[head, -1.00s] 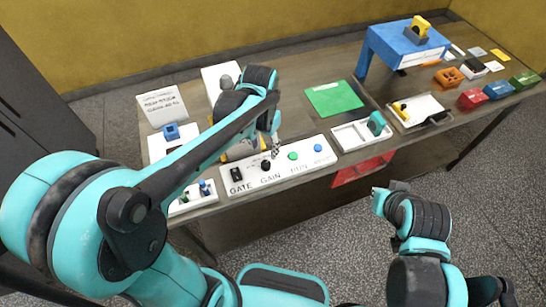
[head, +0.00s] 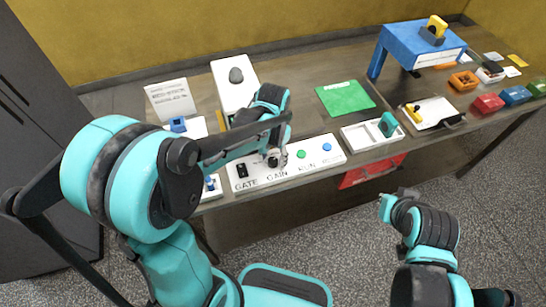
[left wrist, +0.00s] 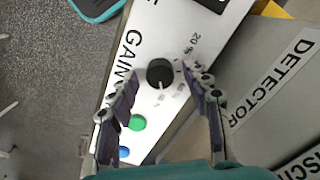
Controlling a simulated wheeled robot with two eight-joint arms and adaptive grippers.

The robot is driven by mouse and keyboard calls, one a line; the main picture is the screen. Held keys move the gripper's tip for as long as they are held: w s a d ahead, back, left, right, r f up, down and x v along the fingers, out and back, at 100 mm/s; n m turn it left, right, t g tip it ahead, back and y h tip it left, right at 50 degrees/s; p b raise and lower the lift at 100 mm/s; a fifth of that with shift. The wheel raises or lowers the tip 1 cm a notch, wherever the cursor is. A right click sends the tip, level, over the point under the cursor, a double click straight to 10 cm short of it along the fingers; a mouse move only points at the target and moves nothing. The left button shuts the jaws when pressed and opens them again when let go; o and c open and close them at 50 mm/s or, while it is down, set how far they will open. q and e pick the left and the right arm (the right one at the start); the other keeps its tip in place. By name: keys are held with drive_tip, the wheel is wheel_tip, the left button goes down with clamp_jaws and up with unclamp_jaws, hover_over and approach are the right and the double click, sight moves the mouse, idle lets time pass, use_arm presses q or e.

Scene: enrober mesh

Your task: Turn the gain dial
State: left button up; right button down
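The gain dial is a round black knob (left wrist: 160,73) with a white pointer line, on a white panel (left wrist: 150,25) marked GAIN. In the left wrist view its pointer faces the picture's bottom, and scale marks lie on its right. My left gripper (left wrist: 162,70) is open, with one fingertip on each side of the dial. I cannot tell whether they touch it. In the head view, my left gripper (head: 274,158) is over the GAIN spot on the panel (head: 300,170) and largely hides the dial. My right arm is at lower right; its gripper is unclear.
A black GATE switch (head: 242,171) is left of the dial. A green button (head: 301,154) and a blue button (head: 327,147) are right of it. A grey block marked DETECTOR (left wrist: 270,80) is close to one finger. A white tray (head: 362,137) stands right of the panel.

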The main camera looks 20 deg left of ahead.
use_arm(q)
clamp_jaws()
drive_tip(key=shift+n, duration=0.3)
drive_tip(key=n, duration=0.3)
drive_tip(key=shift+n+p, duration=0.3)
drive_tip(key=shift+n, duration=1.7)
drive_tip(key=shift+o, duration=0.7)
unclamp_jaws()
